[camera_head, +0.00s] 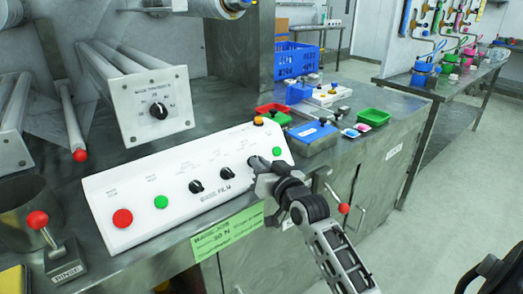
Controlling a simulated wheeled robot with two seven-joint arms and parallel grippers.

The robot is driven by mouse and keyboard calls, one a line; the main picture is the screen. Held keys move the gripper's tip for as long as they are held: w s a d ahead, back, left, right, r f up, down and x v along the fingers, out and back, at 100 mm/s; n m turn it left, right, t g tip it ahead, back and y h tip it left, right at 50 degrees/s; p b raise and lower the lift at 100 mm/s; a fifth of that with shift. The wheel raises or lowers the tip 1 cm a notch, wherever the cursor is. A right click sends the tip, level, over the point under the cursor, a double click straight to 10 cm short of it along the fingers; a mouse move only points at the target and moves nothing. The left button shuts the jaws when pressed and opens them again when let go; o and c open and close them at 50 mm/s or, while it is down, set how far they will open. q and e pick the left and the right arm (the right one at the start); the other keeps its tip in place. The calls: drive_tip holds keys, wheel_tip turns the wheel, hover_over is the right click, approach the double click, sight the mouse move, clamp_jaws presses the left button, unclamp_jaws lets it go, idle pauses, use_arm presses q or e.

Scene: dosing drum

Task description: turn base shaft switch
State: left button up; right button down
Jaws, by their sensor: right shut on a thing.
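A white sloped control panel (180,200) marked FILM stands on the steel bench. It has two black rotary knobs in the middle, a left one (196,186) and a right one (227,173). A further black switch (254,162) near the panel's right end is mostly hidden by my right gripper (259,170). That gripper is shut on this switch, with its arm coming in from lower right. The small labels are too blurred to tell which one reads base shaft. My left gripper is not in view.
The panel also has a red button (122,218) and green buttons (161,202). A box with a black dial (159,111) stands behind. A red-balled lever (38,221) is at left. Blue, red and green trays (373,117) lie beyond the panel's right end.

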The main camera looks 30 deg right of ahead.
drive_tip(key=shift+a+r+m+h+p, duration=0.1)
drive_tip(key=shift+r+m+h+p, duration=0.25)
drive_tip(key=shift+m+p, duration=0.65)
use_arm(q)
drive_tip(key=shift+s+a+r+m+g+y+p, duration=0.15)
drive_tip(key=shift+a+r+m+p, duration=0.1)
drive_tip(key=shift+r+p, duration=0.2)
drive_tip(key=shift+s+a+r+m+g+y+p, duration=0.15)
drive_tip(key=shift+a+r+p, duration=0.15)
drive_tip(key=shift+p, duration=0.25)
use_arm(e)
drive_tip(key=shift+f+m+g+h, duration=0.2)
drive_tip(key=shift+m+g+h, duration=0.4)
drive_tip(key=shift+m, duration=0.3)
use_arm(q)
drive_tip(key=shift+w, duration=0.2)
use_arm(e)
drive_tip(key=c, duration=1.5)
unclamp_jaws()
drive_tip(key=shift+f, duration=0.1)
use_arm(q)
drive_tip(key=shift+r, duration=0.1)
